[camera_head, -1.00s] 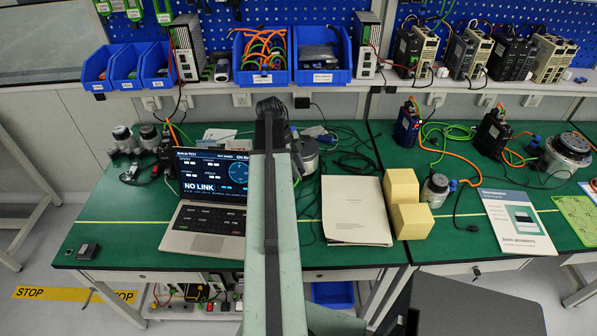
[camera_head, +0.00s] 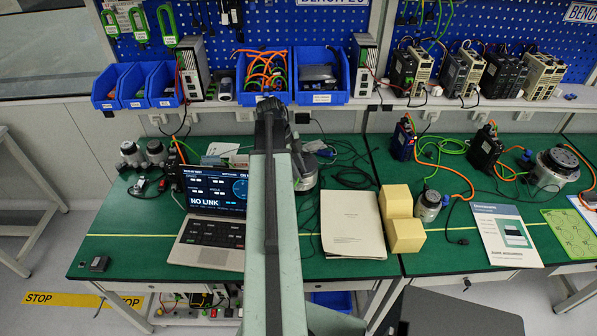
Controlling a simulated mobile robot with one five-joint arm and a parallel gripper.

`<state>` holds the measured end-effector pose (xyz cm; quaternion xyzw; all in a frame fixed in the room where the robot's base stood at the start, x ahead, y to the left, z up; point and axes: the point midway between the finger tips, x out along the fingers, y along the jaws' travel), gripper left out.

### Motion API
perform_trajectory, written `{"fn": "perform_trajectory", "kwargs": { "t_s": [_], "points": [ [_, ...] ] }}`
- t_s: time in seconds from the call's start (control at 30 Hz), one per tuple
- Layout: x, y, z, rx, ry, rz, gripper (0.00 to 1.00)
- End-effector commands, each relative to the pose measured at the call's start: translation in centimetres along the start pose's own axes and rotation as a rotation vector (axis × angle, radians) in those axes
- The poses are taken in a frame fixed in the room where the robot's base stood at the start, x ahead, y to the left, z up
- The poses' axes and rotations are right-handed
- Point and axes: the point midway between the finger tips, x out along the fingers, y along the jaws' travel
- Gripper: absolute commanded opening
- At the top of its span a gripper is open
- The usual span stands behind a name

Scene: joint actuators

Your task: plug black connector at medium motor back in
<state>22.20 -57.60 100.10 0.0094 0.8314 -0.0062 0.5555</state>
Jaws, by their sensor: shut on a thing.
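My arm rises through the middle of the camera_head view, and the dark end of my gripper (camera_head: 273,118) shows at its top. The jaws are shut, but the fingertips and what they hold are hidden. A silver, round motor (camera_head: 306,172) stands just right of the arm, partly covered by it. A smaller silver motor (camera_head: 430,204) stands right of the yellow blocks, and a large round motor (camera_head: 556,168) is at the far right. A black connector (camera_head: 459,241) on a dark cable lies on the green bench. I cannot tell which motor it belongs to.
A laptop (camera_head: 213,215) reading NO LINK stands left of the arm. A folder (camera_head: 352,224), yellow blocks (camera_head: 406,236) and a booklet (camera_head: 505,236) lie to the right. Loose cables (camera_head: 352,170) run behind. Blue bins (camera_head: 322,78) and drives (camera_head: 411,73) fill the shelf above.

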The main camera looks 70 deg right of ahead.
Motion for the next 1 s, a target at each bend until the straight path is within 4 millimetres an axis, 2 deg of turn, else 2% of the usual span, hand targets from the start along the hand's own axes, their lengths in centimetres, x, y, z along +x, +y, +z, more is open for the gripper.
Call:
{"fn": "perform_trajectory", "kwargs": {
  "t_s": [0.07, 0.8, 1.0],
  "points": [
    [0.0, -0.3, 0.1, 0.0, 0.0, 0.0, 0.0],
    [-0.7, -8.7, 1.7, 0.001, 0.0, 0.0, 0.0],
    [-0.8, -10.2, 2.0, 0.001, 0.0, 0.0, 0.0]
  ]
}}
